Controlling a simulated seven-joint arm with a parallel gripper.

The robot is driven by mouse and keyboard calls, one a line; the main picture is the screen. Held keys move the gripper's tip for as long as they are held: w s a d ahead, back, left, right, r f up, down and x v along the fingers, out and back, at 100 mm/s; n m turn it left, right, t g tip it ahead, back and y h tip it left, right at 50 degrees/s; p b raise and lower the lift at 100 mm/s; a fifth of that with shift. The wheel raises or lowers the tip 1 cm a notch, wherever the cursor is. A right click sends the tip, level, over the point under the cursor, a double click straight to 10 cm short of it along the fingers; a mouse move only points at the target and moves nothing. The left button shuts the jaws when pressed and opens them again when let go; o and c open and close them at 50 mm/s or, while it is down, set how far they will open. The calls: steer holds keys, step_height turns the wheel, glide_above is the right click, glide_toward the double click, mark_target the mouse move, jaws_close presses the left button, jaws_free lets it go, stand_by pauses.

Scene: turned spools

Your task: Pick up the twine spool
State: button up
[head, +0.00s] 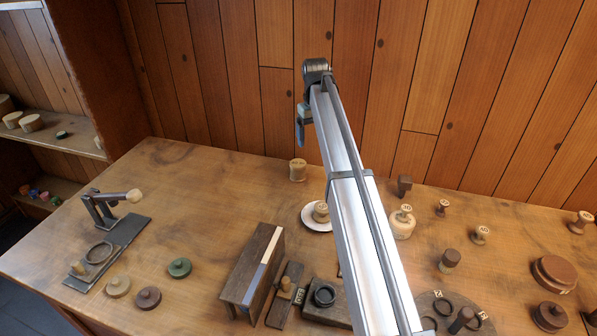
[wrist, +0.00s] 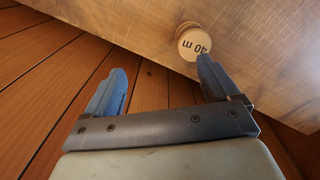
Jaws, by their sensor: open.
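A pale wooden spool (head: 297,170) stands upright near the back edge of the table in the head view. A spool marked "40 m" (wrist: 191,40) shows in the wrist view, just past the right fingertip and not between the fingers. It seems to be the same spool; I cannot tell for sure that it is the twine one. My gripper (head: 300,135) is above and behind that spool, near the plank wall. In the wrist view my gripper (wrist: 160,66) is open and empty, with its blue-grey fingers wide apart.
Another spool (head: 321,212) stands on a white saucer (head: 311,225), partly behind my arm. More spools, such as one (head: 480,235) at right, are scattered. A dark wooden bench (head: 250,265) and a clamp (head: 100,210) stand in front and left. The back left tabletop is clear.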

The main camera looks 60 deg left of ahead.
glide_above(300, 163)
steer(key=shift+n, duration=0.4)
step_height(300, 163, down, 8)
steer(key=shift+s+f, duration=0.3)
steer(key=shift+f, duration=2.4)
steer(key=shift+c, duration=0.4)
steer(key=c, duration=1.1)
